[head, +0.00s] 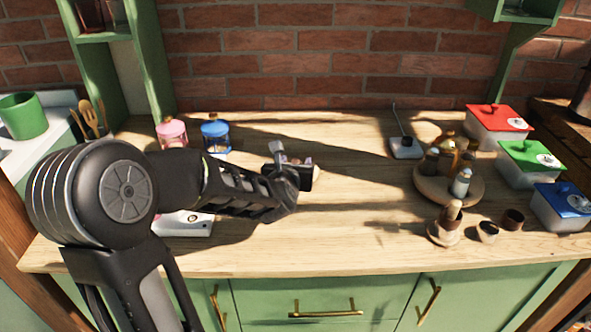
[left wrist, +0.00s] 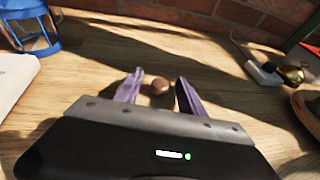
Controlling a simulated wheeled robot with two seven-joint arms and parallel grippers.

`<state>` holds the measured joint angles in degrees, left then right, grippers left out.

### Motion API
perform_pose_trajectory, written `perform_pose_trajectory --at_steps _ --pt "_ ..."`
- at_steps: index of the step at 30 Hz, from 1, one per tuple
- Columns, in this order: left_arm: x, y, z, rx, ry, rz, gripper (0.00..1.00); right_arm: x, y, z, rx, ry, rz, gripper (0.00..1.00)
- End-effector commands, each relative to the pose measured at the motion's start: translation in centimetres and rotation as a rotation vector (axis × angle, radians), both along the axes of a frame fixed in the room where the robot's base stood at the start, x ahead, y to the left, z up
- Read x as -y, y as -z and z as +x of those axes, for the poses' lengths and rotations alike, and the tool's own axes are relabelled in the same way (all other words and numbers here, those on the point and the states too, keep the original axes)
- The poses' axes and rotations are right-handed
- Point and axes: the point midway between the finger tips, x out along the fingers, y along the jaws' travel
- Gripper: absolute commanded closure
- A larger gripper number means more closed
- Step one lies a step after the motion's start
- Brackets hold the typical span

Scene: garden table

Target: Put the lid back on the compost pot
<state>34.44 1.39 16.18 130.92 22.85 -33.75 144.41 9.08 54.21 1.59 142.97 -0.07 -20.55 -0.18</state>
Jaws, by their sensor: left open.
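My left gripper (head: 296,162) is open over the middle of the wooden counter. In the left wrist view its two purple fingers (left wrist: 160,92) stand apart, with a small round brown thing (left wrist: 160,86) in the gap between their tips. The fingers do not appear to touch it. I cannot tell if it is a knob on a lid; in the head view the gripper mostly hides that spot. No pot is plainly a compost pot. An open green pot (head: 22,116) stands on the white surface at far left. My right gripper is not in view.
Jars with pink (head: 171,133) and blue (head: 215,136) tops stand behind my left arm. A round wooden stand (head: 432,187) with bottles, small brown cups (head: 487,231) and boxes with red (head: 499,118), green (head: 529,154) and blue (head: 563,198) lids fill the right. The front middle is clear.

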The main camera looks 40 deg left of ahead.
Motion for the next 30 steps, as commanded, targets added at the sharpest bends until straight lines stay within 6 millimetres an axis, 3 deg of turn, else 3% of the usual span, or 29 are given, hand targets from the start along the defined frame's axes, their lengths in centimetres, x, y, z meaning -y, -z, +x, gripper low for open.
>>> perform_pose_trajectory --at_steps 20,30 --pt "-0.20 0.17 0.40 0.000 0.000 0.001 0.54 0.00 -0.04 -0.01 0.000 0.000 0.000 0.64" --pt "-0.19 0.17 0.39 0.000 0.000 0.001 0.82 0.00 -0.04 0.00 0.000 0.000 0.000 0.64"
